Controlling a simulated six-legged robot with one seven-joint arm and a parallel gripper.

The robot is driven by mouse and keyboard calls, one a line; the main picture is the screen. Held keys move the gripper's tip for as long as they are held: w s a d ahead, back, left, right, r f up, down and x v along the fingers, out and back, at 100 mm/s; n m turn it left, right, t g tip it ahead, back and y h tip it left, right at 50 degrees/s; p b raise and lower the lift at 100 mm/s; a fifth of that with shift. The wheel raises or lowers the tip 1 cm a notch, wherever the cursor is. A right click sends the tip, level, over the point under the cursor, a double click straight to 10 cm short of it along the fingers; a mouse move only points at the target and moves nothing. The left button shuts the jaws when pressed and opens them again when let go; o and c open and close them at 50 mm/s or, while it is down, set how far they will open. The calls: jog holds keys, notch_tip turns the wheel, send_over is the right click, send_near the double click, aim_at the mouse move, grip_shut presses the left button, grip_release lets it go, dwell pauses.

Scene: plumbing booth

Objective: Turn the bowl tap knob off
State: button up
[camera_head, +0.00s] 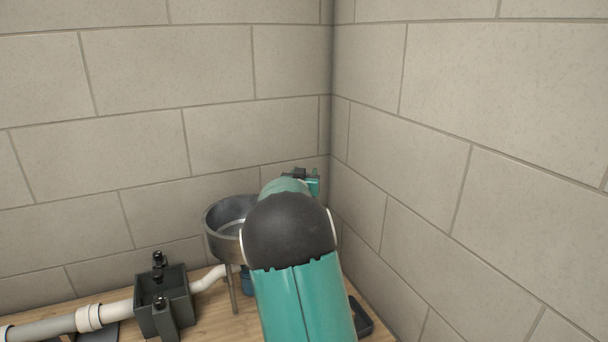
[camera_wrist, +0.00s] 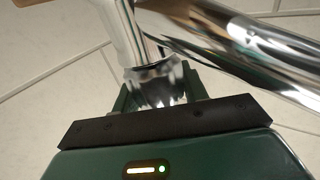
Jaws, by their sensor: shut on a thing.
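The bowl (camera_head: 212,232) is a grey metal basin on legs in the corner, seen in the head view left of my arm. My arm hides its right part and the tap. In the wrist view, a shiny chrome tap knob (camera_wrist: 155,82) sits between the two green fingers of my gripper (camera_wrist: 152,94), which is shut on it. A chrome stem (camera_wrist: 130,38) rises from the knob, and a thick chrome pipe (camera_wrist: 245,48) slants across the upper right, close to the right finger. The knob's turn angle cannot be told.
In the head view, a dark open box (camera_head: 165,306) with black knobs stands on the wooden surface (camera_head: 218,318), joined to white piping (camera_head: 90,316). A dark tray (camera_head: 360,318) lies right of my arm. Tiled walls close in behind and at right.

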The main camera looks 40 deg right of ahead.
dwell(0.3)
jog(key=o, duration=1)
jog(key=shift+a, duration=0.1)
jog(key=v, duration=1.3)
jog(key=shift+s+a, duration=0.2)
jog(key=shift+s, duration=0.05)
